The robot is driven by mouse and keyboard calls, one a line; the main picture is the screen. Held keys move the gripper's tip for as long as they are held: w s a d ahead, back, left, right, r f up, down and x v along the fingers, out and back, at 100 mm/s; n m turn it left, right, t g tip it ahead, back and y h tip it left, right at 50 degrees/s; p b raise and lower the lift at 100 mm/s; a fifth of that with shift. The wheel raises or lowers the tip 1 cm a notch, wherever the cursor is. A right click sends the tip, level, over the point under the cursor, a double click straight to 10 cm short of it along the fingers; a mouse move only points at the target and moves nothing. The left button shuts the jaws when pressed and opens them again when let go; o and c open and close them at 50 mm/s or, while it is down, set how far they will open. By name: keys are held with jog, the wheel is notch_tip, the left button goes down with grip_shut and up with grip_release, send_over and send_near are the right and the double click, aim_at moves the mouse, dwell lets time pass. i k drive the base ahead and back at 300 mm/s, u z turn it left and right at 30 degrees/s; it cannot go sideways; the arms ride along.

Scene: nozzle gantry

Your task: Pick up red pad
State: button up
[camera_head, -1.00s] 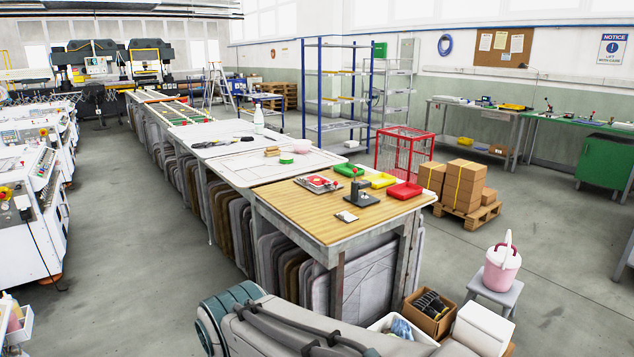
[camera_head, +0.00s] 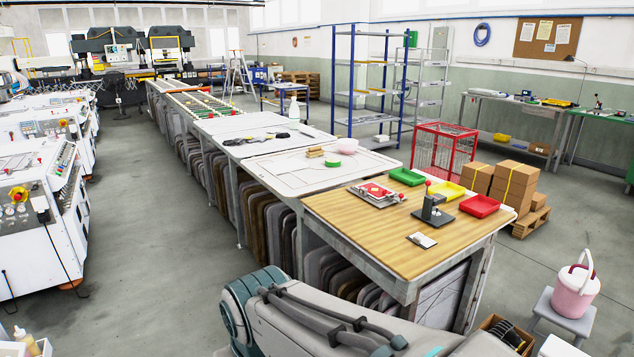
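A red pad-like piece (camera_head: 376,191) with a pale mark lies on a flat grey metal plate or fixture (camera_head: 391,202) on the wood-topped table (camera_head: 340,208). It is near the table's middle, left of the small dark press (camera_head: 433,208). It is too small to tell whether it is clamped. My arm shows at the bottom of the picture, folded low in front of the table. My gripper is not in view.
Green (camera_head: 407,176), yellow (camera_head: 447,190) and red (camera_head: 480,206) trays line the table's far right side. A small white item (camera_head: 422,240) lies near the front. A stool with a pink bucket (camera_head: 575,291) stands right. The floor left of the tables is clear.

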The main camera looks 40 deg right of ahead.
aim_at(378, 192)
jog(key=i, duration=2.85)
jog(key=z, duration=3.05)
jog(key=i, duration=1)
